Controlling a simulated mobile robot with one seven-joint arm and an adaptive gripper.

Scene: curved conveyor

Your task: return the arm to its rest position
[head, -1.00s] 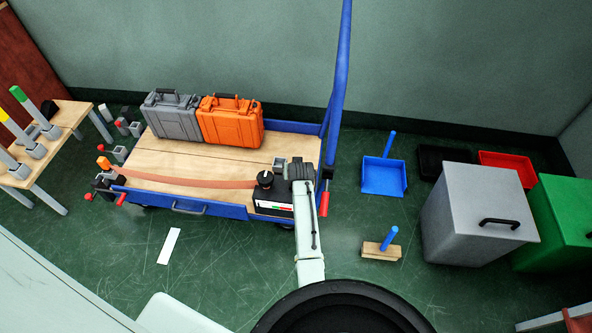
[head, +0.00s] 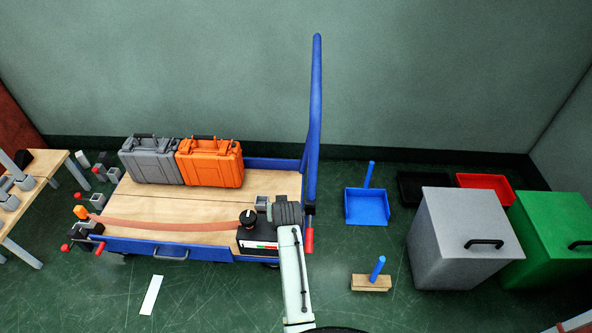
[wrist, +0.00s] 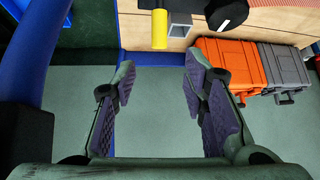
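My arm (head: 291,265) reaches forward to the front right corner of a blue cart with a wooden deck (head: 180,195). My gripper is in the wrist view (wrist: 160,98), with its two purple-padded fingers spread wide apart and nothing between them. Below the fingers in that view is a plain pale surface. In the head view the fingers are hidden behind the end of my arm.
A black box with a round knob (head: 248,217) sits beside my arm's end, joined to a brown curved strip (head: 165,223). Grey (head: 150,160) and orange (head: 210,162) cases stand at the deck's back. A blue upright bar (head: 315,110) rises close to my arm's right.

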